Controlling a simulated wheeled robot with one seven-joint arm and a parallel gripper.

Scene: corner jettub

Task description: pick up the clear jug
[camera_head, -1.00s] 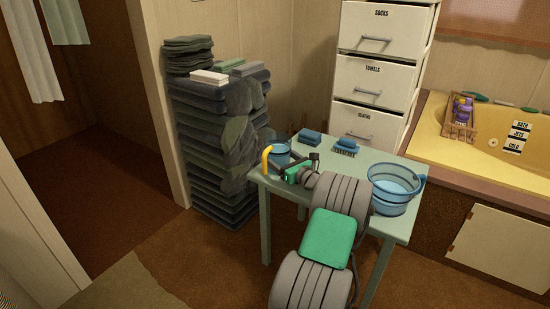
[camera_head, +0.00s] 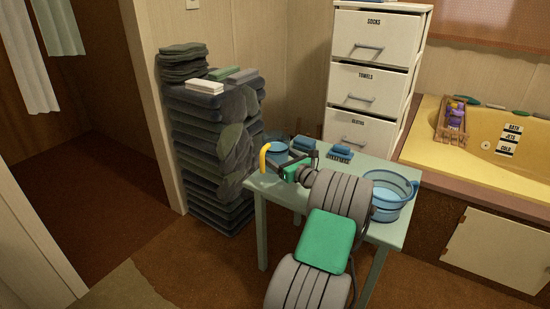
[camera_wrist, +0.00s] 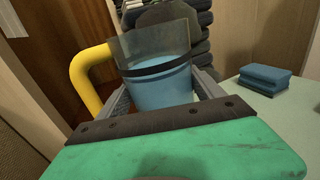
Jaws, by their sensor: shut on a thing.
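The clear jug (camera_wrist: 158,88) has see-through upper walls, a dark band, blue in its lower part and a thick yellow handle. In the wrist view it stands between the two grey fingers of my gripper (camera_wrist: 163,98), with its handle to the left. My gripper is shut on its body. Its bottom is hidden behind the gripper. In the head view the jug (camera_head: 276,149) is at the table's far left corner, at the end of my arm, and looks slightly raised above the top. My gripper (camera_head: 288,158) partly covers it there.
The pale green table (camera_head: 264,187) also bears blue sponges (camera_head: 341,149) at the back and a blue bucket (camera_head: 390,195) at the right. A stack of dark folded towels (camera_head: 205,150) stands close behind the jug. White drawers (camera_head: 368,85) and a yellow tub (camera_head: 487,153) lie beyond.

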